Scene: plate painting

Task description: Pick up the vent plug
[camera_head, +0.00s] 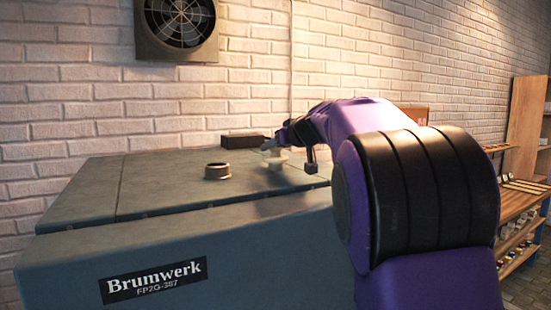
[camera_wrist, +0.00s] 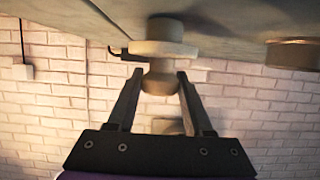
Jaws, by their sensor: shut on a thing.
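The vent plug (camera_wrist: 163,48) is a pale, round piece with a wide flange and a narrower knob. In the wrist view its knob lies between the two fingertips of my gripper (camera_wrist: 160,76), which is shut on it. The plug is at the grey machine top (camera_wrist: 90,28), which shows upside down there; I cannot tell whether it is lifted clear. In the head view the plug (camera_head: 275,160) is small and pale, with my gripper (camera_head: 269,146) just above it. My purple arm hides the machine's right part.
A short open metal ring (camera_head: 217,171) stands on the machine top left of the plug. A dark box (camera_head: 243,141) lies behind, near the white brick wall. A fan vent (camera_head: 180,25) is on the wall. A wooden shelf (camera_head: 520,205) stands at the right.

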